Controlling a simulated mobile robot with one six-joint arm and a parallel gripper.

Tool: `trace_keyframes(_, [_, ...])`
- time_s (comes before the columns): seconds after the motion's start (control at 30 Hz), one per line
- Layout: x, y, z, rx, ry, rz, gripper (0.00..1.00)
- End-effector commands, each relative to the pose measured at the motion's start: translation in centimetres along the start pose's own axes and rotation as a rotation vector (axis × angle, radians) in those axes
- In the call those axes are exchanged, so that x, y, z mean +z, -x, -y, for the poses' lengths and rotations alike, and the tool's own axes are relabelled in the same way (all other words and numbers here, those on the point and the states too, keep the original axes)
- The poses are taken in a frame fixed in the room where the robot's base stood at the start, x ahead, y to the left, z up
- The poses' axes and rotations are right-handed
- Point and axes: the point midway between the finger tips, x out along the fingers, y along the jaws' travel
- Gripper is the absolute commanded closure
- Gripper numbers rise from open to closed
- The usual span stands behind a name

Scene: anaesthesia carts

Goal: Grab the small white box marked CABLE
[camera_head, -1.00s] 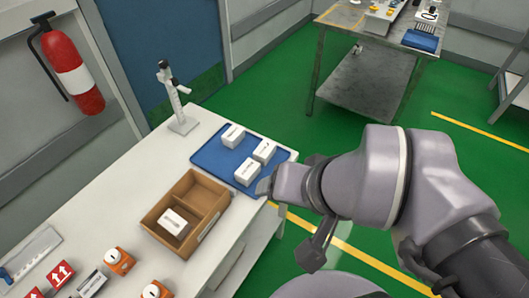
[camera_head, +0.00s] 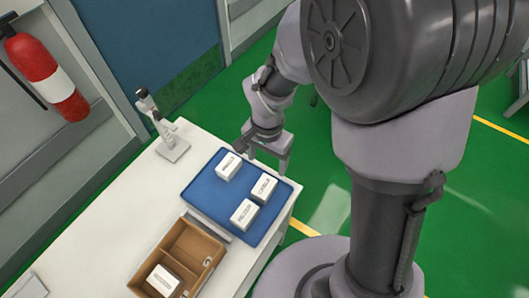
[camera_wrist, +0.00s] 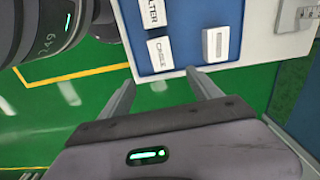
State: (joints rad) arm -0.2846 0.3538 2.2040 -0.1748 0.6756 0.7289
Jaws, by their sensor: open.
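The small white box marked CABLE (camera_head: 263,187) stands on the blue tray (camera_head: 198,196), near its right edge. It also shows in the wrist view (camera_wrist: 159,52), just beyond my fingertips, with its label readable. My gripper (camera_head: 265,156) is beyond the tray's back right edge, apart from the box. In the wrist view my gripper (camera_wrist: 161,79) has its two fingers spread and nothing between them. A white box marked FILTER (camera_wrist: 151,12) and a third white box (camera_wrist: 215,44) stand close by on the same tray; the third label is unreadable here.
A brown divided carton (camera_head: 206,243) holding a white box (camera_head: 163,280) stands in front of the tray. A white stand (camera_head: 172,147) is at the table's back corner. A fire extinguisher (camera_head: 45,68) hangs on the left wall. Green floor lies open right of the table.

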Motion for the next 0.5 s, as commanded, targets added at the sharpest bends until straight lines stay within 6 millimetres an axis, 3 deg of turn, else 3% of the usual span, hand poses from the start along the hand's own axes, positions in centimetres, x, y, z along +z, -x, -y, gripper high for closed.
trace_keyframes(0.1, [0.1,-4.2,-0.2,0.006,0.001,0.004,0.27])
trace_keyframes(0.23, [0.1,-8.1,-0.1,0.004,0.001,0.004,0.27])
trace_keyframes(0.33, [0.1,-10.2,-0.1,0.004,0.001,0.003,0.27])
trace_keyframes(0.5, [0.2,-11.6,0.0,0.001,0.000,0.002,0.27])
